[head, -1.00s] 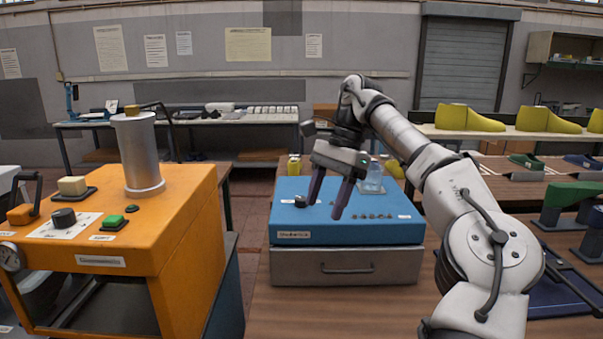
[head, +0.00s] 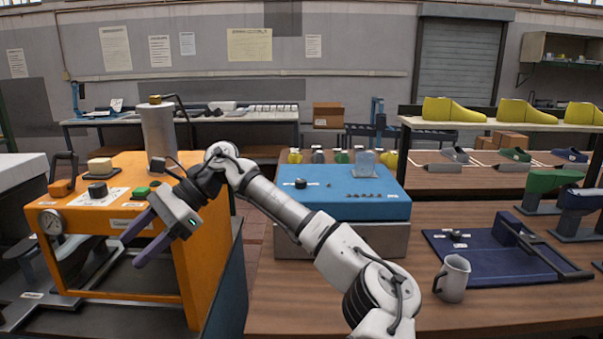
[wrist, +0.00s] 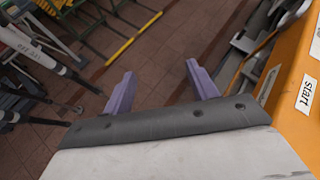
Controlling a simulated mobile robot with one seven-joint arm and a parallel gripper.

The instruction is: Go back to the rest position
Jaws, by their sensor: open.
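My gripper (head: 134,245) is open and empty in the head view. It hangs in front of the orange machine (head: 207,262), its purple fingers pointing down and to the left. My arm reaches across the picture from the lower right to the left. In the wrist view my two purple fingers (wrist: 160,88) are spread apart with nothing between them. Brown floor tiles (wrist: 165,45) show beyond them. The orange side of the machine (wrist: 285,85), with a "start" label, is at the right edge of that view.
A blue-topped box (head: 345,205) stands on the wooden bench behind my arm. Yellow shoe lasts (head: 527,112) stand on the shelf behind. A metal cylinder (head: 160,135) rises from the machine.

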